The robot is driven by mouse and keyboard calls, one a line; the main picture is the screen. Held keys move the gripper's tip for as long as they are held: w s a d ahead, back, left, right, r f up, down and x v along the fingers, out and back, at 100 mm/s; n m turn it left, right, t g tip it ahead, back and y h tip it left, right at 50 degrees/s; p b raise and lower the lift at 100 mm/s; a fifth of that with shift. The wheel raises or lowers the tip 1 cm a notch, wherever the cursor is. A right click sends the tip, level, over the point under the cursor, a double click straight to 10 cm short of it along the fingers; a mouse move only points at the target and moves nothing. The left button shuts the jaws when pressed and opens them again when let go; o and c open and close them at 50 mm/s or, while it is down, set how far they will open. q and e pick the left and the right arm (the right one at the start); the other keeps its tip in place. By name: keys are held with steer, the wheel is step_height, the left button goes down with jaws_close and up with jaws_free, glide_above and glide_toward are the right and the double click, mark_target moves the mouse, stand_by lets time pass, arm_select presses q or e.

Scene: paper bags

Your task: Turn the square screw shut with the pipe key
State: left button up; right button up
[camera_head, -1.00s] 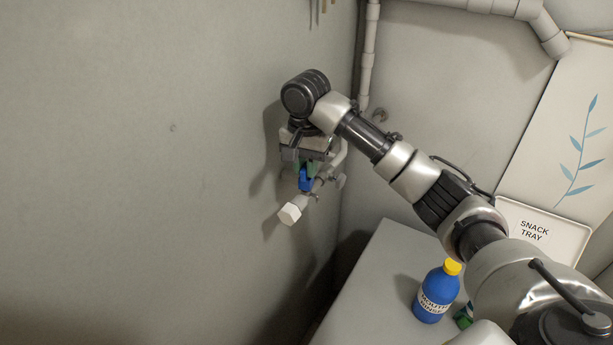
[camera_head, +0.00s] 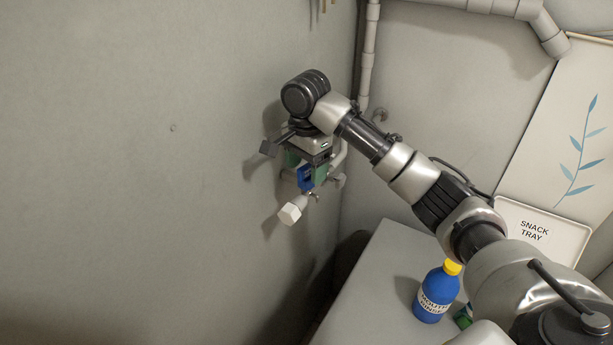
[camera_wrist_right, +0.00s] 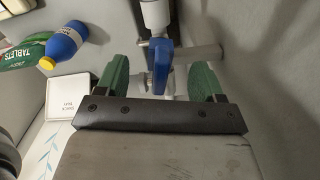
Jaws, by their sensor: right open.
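The blue pipe key (camera_head: 306,178) is at the wall pipe fitting, above its white end cap (camera_head: 290,213). In the right wrist view the blue key (camera_wrist_right: 160,62) stands between my green fingers, with a gap on either side. My right gripper (camera_head: 304,167) is open around the key and is at the wall; its fingers also show in the right wrist view (camera_wrist_right: 160,82). The square screw is not clearly visible; the key and gripper cover that part of the fitting. My left gripper is not in view.
A grey table (camera_head: 372,285) below holds a blue bottle with a yellow cap (camera_head: 436,292). A white snack tray (camera_head: 545,232) is at the right. A vertical pipe (camera_head: 368,60) runs along the wall corner. The wall at left is bare.

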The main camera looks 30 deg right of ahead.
mark_target(307, 165)
steer(key=shift+r, duration=3)
step_height(307, 165, up, 11)
steer(key=shift+f, duration=0.15)
